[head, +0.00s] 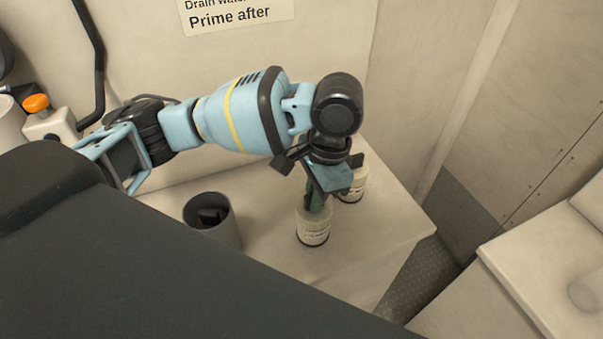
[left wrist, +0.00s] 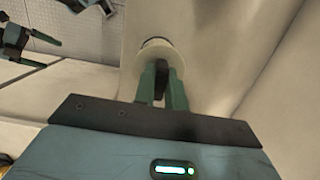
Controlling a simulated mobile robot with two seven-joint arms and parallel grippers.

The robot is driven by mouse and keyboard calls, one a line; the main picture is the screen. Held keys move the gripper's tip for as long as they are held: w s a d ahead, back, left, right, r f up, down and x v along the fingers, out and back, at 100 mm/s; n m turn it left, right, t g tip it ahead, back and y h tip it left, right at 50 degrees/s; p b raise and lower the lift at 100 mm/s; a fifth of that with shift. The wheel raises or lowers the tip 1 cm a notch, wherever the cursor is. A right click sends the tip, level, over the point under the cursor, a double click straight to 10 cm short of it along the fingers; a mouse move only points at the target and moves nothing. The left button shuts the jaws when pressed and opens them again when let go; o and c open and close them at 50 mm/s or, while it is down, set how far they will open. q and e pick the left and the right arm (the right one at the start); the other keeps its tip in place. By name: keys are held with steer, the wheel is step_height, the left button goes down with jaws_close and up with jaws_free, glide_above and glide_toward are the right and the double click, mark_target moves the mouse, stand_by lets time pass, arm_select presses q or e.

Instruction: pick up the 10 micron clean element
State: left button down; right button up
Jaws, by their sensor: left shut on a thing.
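A white cylindrical filter element (head: 313,229) with a dark-printed label stands upright on the pale bench. My left gripper (head: 317,203) reaches down onto it from above, its green fingers shut on its top part. In the left wrist view the element (left wrist: 158,43) shows between and beyond the left fingers (left wrist: 163,78). A second, similar white element (head: 354,185) stands just behind and to the right, partly hidden by my gripper. The print is too small to read, so I cannot tell which is 10 micron. My right gripper (left wrist: 38,50) shows at the left wrist view's upper left, its green fingers apart.
A grey open cup (head: 212,217) with dark pieces inside stands left of the held element. A wall rises behind the bench. The bench's right edge drops to a grey textured floor (head: 420,280); another pale ledge (head: 520,280) lies beyond.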

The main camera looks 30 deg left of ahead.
arm_select(q)
steer(key=s+d, duration=0.4)
steer(key=shift+s+d+r, duration=0.25)
steer(key=shift+s+r, duration=0.05)
steer(key=shift+s, duration=0.05)
